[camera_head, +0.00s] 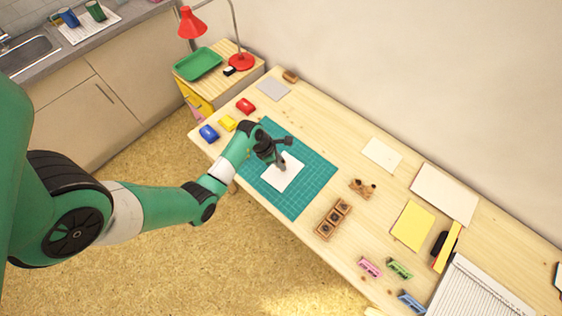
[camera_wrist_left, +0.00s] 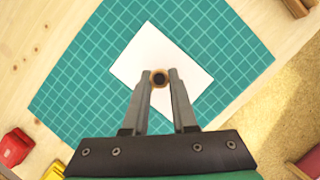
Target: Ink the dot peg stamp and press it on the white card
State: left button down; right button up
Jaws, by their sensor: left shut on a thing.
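The white card (camera_head: 288,180) lies on the green cutting mat (camera_head: 313,178); it also shows in the left wrist view (camera_wrist_left: 200,73). My left gripper (camera_head: 281,164) is over the card, shut on a small round wooden peg stamp (camera_wrist_left: 159,77) with a dark centre at its top end. Red (camera_head: 246,105), yellow (camera_head: 227,122) and blue (camera_head: 208,132) inkpads sit on the table's left end.
A wooden block with dark openings (camera_head: 333,219) and a small wooden stand (camera_head: 362,188) are right of the mat. Papers, a yellow sheet (camera_head: 413,226) and small coloured items lie further right. A green tray (camera_head: 198,63) and red lamp (camera_head: 191,23) stand at the back left.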

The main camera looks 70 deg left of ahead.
pick_arm(q)
jog(key=shift+f+b, duration=0.3)
jog(key=shift+f, duration=0.25)
dwell(0.5)
jog(key=shift+f, duration=0.1)
dwell(1.6)
jog(key=shift+p, duration=0.4)
jog(key=shift+r+p, duration=0.7)
jog(key=shift+p, duration=0.1)
notch_tip(320, 180, up, 6)
jog(key=p, duration=0.6)
jog(key=shift+f, duration=0.2)
jog(key=shift+f, duration=0.1)
